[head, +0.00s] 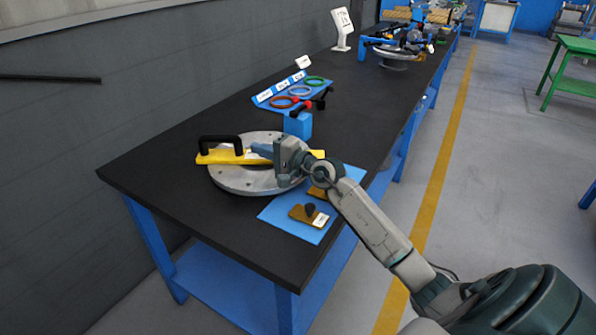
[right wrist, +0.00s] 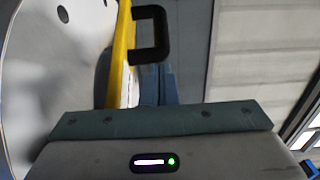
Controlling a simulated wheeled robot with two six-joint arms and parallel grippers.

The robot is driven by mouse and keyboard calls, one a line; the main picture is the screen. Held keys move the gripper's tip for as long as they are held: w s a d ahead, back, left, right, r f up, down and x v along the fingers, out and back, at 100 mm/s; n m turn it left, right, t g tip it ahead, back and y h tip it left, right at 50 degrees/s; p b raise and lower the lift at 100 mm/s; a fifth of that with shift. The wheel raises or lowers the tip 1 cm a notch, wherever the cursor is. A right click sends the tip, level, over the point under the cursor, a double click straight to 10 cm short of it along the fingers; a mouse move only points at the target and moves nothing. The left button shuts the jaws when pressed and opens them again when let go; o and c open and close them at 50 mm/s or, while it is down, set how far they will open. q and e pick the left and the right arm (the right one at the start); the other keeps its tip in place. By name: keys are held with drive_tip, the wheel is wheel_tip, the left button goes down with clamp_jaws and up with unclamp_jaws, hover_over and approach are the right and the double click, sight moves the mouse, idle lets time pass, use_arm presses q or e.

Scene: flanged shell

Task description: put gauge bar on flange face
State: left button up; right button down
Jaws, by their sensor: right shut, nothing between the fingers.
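The yellow gauge bar (head: 222,157) with a black handle lies across the grey round flange face (head: 240,184) in the head view. The bar reaches past the flange's left edge, and its right end shows beyond my gripper. My right gripper (head: 256,149) is shut and empty, just over the bar and right of the handle. Whether it touches the bar is unclear. In the right wrist view the yellow bar (right wrist: 122,50) stands against the pale flange face (right wrist: 60,70), with the shut blue-grey fingers (right wrist: 158,85) beside it. My left gripper is not in view.
A blue mat (head: 277,217) with brown blocks (head: 308,215) lies right of the flange. A blue block (head: 298,124) and a blue tray with coloured rings (head: 300,90) stand behind. The dark tabletop (head: 150,172) is clear at left.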

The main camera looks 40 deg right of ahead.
drive_tip(key=v, duration=0.9)
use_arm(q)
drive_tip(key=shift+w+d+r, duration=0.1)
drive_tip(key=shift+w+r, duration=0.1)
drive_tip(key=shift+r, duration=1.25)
use_arm(e)
drive_tip(key=shift+s+d, duration=0.25)
drive_tip(key=shift+s, duration=0.3)
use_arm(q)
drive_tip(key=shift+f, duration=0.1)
